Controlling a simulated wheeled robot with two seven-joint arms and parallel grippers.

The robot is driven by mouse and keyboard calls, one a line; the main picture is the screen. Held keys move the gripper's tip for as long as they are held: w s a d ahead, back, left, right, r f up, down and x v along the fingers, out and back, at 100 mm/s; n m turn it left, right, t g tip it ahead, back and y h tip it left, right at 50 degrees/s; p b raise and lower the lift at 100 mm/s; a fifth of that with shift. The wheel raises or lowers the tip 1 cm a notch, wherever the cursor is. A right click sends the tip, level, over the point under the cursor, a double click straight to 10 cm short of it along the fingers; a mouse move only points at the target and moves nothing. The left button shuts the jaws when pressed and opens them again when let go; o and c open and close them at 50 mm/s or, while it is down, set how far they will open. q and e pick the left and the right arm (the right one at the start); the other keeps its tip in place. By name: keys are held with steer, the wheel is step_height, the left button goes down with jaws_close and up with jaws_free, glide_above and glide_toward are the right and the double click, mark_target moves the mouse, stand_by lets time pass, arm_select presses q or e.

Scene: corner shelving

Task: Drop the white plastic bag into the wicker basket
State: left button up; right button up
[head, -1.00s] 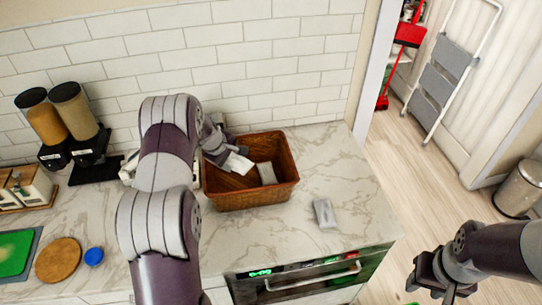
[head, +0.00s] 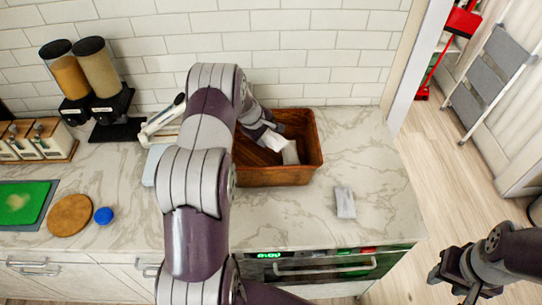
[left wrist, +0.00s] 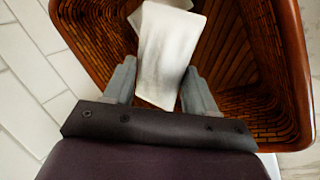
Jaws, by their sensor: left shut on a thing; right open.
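The brown wicker basket (head: 275,177) stands on the marble counter near the wall. My left gripper (head: 268,134) is inside or just over its opening, shut on a white plastic bag (head: 274,143). In the left wrist view the bag (left wrist: 166,55) lies between the two fingers (left wrist: 155,92), with the basket's brown walls (left wrist: 285,60) around it. A second pale packet (head: 291,153) is in the basket beside the held bag. Another pale grey-white packet (head: 345,202) lies on the counter right of the basket. My right gripper (head: 452,283) is open and empty, low at the right.
A white appliance (head: 163,122) stands left of the basket, partly hidden by my left arm. Dispensers (head: 85,75), a wooden board (head: 70,215), a blue lid (head: 103,215) and a green board (head: 22,202) are further left. The counter right of the basket is mostly clear.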

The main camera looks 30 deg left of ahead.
arm_select(q)
steer(key=o, duration=1)
steer(key=shift+s+r, duration=0.15)
steer(key=shift+s, duration=0.05)
steer(key=shift+c, duration=0.2)
steer(key=shift+o, duration=0.7)
steer(key=shift+s+r, duration=0.1)
steer(key=shift+s, duration=0.05)
steer(key=shift+w, duration=0.3)
steer(key=b+v, duration=0.3)
steer(key=v, duration=0.9)
steer(key=shift+s+r+b, duration=0.2)
steer(key=shift+s+b, duration=0.05)
steer(key=shift+b, duration=0.1)
arm_select(e)
step_height(320, 180, down, 4)
steer(key=shift+s+r, duration=0.15)
steer(key=shift+r, duration=0.05)
